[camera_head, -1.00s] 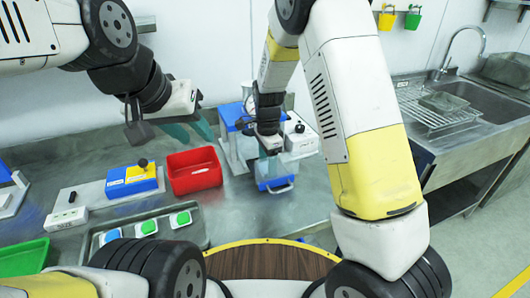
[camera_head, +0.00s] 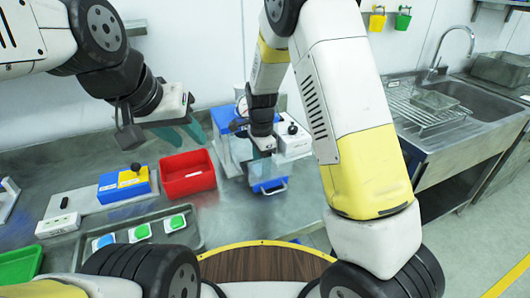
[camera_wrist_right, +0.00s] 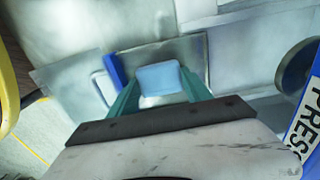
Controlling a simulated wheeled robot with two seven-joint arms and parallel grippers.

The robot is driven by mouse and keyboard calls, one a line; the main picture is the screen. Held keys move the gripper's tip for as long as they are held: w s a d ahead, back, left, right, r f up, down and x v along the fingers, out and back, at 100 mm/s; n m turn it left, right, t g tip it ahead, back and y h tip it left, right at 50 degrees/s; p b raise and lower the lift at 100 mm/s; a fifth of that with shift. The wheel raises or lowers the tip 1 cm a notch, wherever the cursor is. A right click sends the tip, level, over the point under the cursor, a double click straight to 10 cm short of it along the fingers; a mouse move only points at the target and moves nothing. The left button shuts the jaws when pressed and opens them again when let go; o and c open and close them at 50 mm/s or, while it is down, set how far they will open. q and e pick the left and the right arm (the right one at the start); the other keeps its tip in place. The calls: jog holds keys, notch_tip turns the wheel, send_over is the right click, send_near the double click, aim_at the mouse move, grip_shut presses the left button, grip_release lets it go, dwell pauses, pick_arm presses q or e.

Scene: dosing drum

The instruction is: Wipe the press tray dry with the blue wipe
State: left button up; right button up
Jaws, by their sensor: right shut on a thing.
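My right gripper (camera_wrist_right: 160,92) is shut on the light blue wipe (camera_wrist_right: 158,77), held between its two teal fingertips. The wipe is over the grey metal press tray (camera_wrist_right: 196,50); I cannot tell whether it touches the surface. The tray's blue front edge and pale handle show at the left of the wipe. In the head view my right gripper (camera_head: 264,152) points down in front of the press (camera_head: 226,128), over the tray with its blue front (camera_head: 270,187); the wipe is mostly hidden there. My left gripper (camera_head: 183,133) is open and empty, above and behind the red bin.
The red bin (camera_head: 188,174) stands left of the press. A blue and yellow box with a black knob (camera_head: 125,185) is further left. A tray with several coloured pads (camera_head: 140,233) lies in front. A white box (camera_head: 292,140) is close right of my right gripper. A sink is at right.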

jog(key=shift+s+a, duration=0.35)
jog(key=shift+a, duration=0.35)
jog(key=shift+f, duration=0.1)
jog(key=shift+w+d+r, duration=0.2)
jog(key=shift+d+r, duration=0.2)
jog(key=shift+d, duration=0.05)
jog(key=shift+w+d+r, duration=0.2)
jog(key=shift+d+r, duration=0.15)
jog(key=shift+d, duration=0.1)
notch_tip(320, 180, up, 16)
jog(key=w, duration=0.1)
jog(key=shift+w+a, duration=0.4)
jog(key=shift+f, duration=0.1)
